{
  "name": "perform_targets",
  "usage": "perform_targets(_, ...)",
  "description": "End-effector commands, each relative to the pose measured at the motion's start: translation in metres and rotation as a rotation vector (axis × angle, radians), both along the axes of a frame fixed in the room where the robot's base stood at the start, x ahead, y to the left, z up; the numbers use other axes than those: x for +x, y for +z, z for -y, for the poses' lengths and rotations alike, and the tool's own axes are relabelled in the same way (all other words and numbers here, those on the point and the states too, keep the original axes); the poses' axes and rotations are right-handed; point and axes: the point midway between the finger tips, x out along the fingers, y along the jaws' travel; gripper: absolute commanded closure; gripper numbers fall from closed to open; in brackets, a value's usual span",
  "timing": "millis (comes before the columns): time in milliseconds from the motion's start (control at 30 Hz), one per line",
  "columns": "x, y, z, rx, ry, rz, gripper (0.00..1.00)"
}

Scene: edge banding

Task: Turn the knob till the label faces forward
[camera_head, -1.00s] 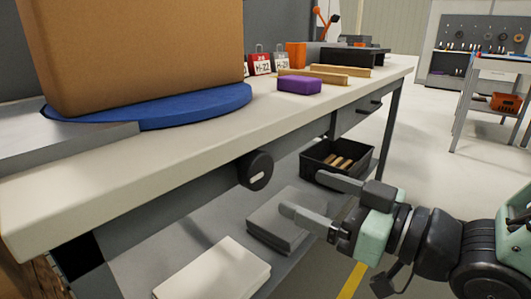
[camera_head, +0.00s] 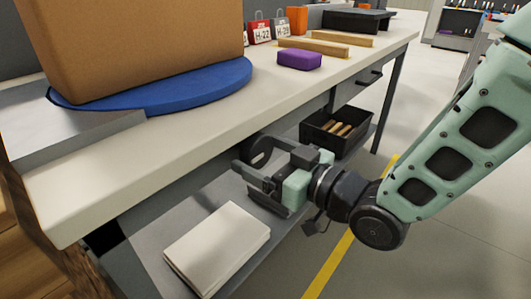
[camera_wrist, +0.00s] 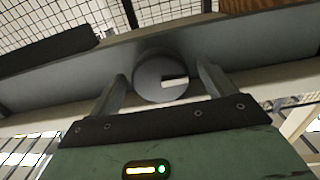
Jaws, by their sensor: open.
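A black round knob (camera_wrist: 150,80) with a white bar mark is on the front rail of the workbench. In the wrist view the bar runs from the knob's middle to its right, nearly level. My gripper (camera_wrist: 162,74) is open, with one finger on each side of the knob; I cannot tell whether they touch it. In the head view my gripper (camera_head: 252,156) partly hides the knob. A large brown box (camera_head: 140,45) stands on a blue turntable (camera_head: 205,88) on the bench. No label shows on the box's visible faces.
On the bench top (camera_head: 240,112) are a purple block (camera_head: 299,59), wooden strips (camera_head: 313,47) and red and grey tags. Below, the shelf holds a white stack (camera_head: 218,248) and a black bin (camera_head: 345,128) with wooden pieces. Open floor lies to the right.

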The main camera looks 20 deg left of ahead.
Motion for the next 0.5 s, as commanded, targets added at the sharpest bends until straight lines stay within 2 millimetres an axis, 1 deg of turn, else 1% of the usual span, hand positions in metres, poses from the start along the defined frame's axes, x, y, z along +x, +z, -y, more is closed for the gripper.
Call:
perform_targets(233, 0.0004, -0.0003, -0.0004, -0.001, -0.001, 0.000, 0.17)
perform_targets(267, 0.0004, -0.0003, -0.0004, -0.001, -0.001, 0.000, 0.26)
perform_targets(300, 0.0003, -0.0002, -0.0003, -0.001, -0.001, 0.000, 0.37)
perform_targets(400, 0.0003, -0.0002, -0.0003, -0.001, -0.001, 0.000, 0.61)
perform_targets(500, 0.0003, -0.0002, -0.0002, -0.001, -0.001, -0.001, 0.61)
